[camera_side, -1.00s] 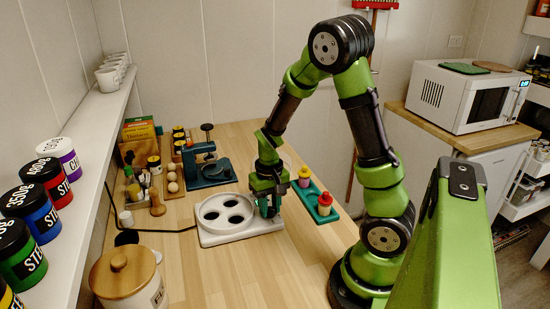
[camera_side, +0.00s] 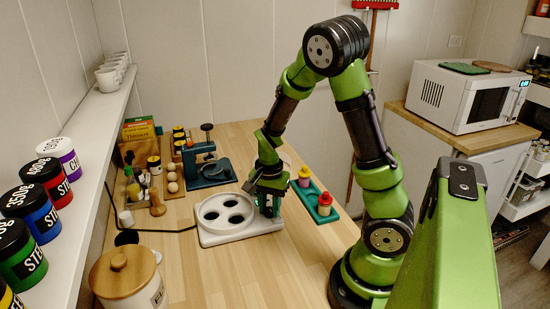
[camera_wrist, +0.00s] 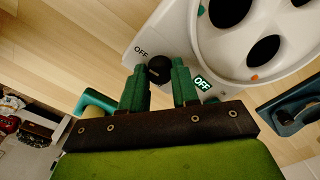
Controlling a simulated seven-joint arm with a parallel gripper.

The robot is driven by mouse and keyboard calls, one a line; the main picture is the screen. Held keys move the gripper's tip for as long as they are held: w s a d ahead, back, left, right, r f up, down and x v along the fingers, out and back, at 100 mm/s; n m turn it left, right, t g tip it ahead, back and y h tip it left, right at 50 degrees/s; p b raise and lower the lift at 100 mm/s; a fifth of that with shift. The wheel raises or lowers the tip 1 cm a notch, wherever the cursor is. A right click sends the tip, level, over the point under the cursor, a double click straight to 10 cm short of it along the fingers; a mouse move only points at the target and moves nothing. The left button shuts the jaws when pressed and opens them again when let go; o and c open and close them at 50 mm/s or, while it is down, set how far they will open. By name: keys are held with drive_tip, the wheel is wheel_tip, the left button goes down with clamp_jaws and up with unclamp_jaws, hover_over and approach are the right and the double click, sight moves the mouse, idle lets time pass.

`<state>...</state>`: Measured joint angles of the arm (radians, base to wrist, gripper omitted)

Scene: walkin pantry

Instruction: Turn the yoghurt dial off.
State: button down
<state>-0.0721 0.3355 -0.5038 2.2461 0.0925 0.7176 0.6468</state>
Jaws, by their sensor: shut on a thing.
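The yoghurt maker (camera_side: 243,237) is a white unit on the wooden counter with several round wells; its body also fills the upper right of the wrist view (camera_wrist: 203,45). Its small black dial (camera_wrist: 158,70) sits at the corner of the unit, between my green fingertips. My gripper (camera_side: 268,208) points down at the unit's right end and is shut on the dial. The dial is hidden behind the gripper in the side view.
A teal tray (camera_side: 328,217) with red- and yellow-topped containers stands close to the right of my gripper. A dark blue press (camera_side: 208,170) is behind the unit. A lidded flour jar (camera_side: 128,275) stands at front left. The front counter is clear.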

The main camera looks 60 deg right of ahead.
sight(270, 209)
drive_tip(key=shift+r+m, duration=0.1)
drive_tip(key=shift+m, duration=0.5)
drive_tip(key=c, duration=0.8)
unclamp_jaws()
drive_tip(key=shift+c, duration=0.2)
wheel_tip(270, 209, up, 17)
